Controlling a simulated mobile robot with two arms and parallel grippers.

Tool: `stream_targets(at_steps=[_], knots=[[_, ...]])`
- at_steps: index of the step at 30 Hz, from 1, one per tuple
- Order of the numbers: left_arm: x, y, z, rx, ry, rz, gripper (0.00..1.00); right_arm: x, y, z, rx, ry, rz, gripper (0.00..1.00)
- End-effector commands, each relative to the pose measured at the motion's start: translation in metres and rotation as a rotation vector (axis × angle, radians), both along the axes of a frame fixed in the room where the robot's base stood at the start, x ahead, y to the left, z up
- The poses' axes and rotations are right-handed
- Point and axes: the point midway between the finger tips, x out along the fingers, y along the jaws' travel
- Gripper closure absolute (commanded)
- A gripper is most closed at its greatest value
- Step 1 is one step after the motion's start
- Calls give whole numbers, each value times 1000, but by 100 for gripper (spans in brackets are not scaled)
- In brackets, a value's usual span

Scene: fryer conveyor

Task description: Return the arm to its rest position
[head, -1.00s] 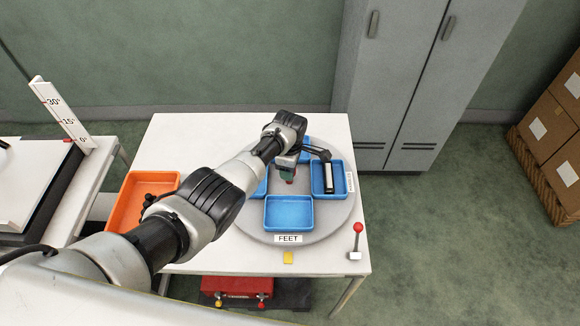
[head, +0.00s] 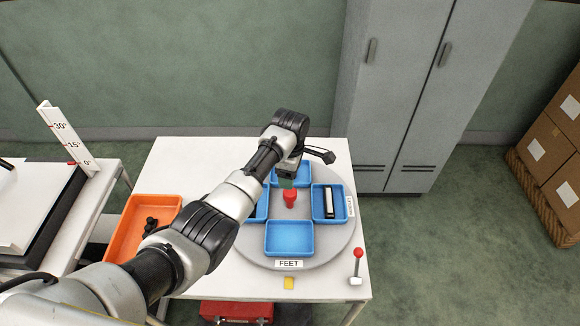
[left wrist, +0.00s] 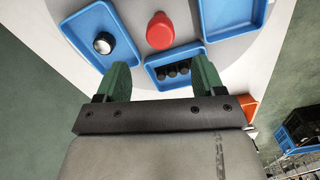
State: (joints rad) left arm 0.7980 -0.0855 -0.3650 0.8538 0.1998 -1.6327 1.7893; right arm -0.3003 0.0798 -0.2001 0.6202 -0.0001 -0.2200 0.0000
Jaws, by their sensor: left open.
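My left arm reaches in from the left of the head view. Its gripper (head: 288,182) hangs above the round grey turntable (head: 335,240), over the far side of the red centre knob (head: 290,198). In the left wrist view the two green fingers of the left gripper (left wrist: 162,82) are apart with nothing held between them. The red knob (left wrist: 160,30) stands clear beyond the fingertips. A blue tray with several black round pieces (left wrist: 172,71) lies below and between the fingers. My right gripper is in neither view.
Blue trays sit around the turntable; the front one (head: 289,238), labelled FEET, looks empty, and the right one (head: 329,216) holds a black-and-white bar. An orange tray (head: 128,232) with black pieces lies left. A red-topped lever (head: 357,256) stands front right. Grey cabinets (head: 400,90) stand behind.

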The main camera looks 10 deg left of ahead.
Motion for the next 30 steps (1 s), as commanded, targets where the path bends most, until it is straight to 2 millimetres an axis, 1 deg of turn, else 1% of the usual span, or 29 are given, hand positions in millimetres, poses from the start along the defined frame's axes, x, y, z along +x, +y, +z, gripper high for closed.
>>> stream_targets(at_steps=[3,7,20,23,26,29,30], knots=[[0,0,12,0,-1,1,31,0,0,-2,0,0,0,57],[0,0,17,1,0,1,31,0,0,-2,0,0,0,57],[0,0,18,0,0,1,31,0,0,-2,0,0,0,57],[-3,1,14,-3,-1,-15,31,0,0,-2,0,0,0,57],[-17,2,-1,-19,-9,-92,31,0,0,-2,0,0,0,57],[-46,9,-24,-42,-35,-244,31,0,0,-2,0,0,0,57],[-62,12,-34,-49,-50,-319,31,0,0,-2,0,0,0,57]])
